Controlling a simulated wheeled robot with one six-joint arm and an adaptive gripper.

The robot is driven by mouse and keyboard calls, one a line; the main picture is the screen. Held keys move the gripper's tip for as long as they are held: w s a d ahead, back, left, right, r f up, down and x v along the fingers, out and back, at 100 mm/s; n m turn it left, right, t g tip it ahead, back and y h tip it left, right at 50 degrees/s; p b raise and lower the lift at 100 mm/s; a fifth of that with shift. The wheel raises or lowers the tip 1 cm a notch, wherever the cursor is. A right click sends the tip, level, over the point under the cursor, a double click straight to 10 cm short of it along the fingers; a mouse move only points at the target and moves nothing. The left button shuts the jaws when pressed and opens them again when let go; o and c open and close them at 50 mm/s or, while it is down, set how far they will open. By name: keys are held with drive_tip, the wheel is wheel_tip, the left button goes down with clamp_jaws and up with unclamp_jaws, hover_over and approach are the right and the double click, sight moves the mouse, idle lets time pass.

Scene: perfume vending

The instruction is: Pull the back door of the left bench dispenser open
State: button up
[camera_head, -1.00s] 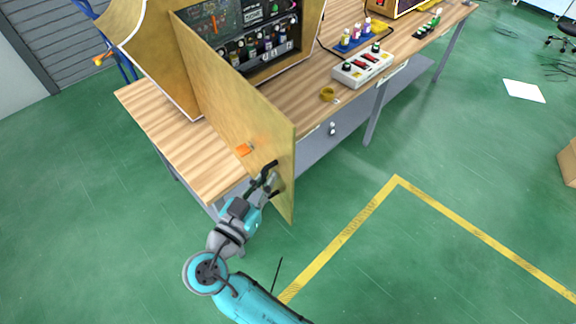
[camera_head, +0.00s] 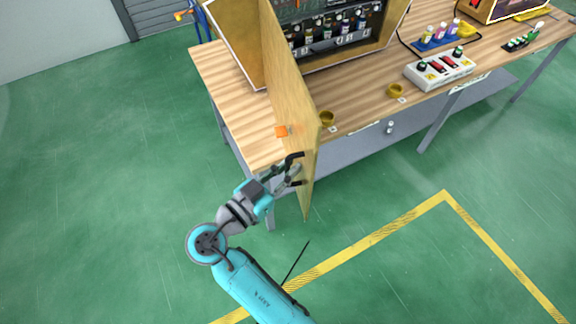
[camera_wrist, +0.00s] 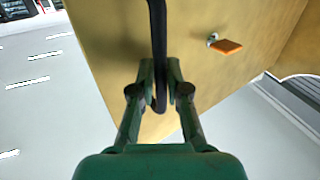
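The left bench dispenser (camera_head: 235,35) is a wooden cabinet on the bench, with several bottles on a dark panel inside. Its wooden back door (camera_head: 290,95) stands swung out, reaching past the bench's front edge.
Another dispenser (camera_head: 500,8) stands at the back right. Green floor (camera_head: 120,210) with yellow tape (camera_head: 390,228) is clear in front.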

drive_tip(key=shift+o, duration=1.4)
drive_tip(key=shift+a, duration=0.1)
drive_tip(key=v, duration=1.2)
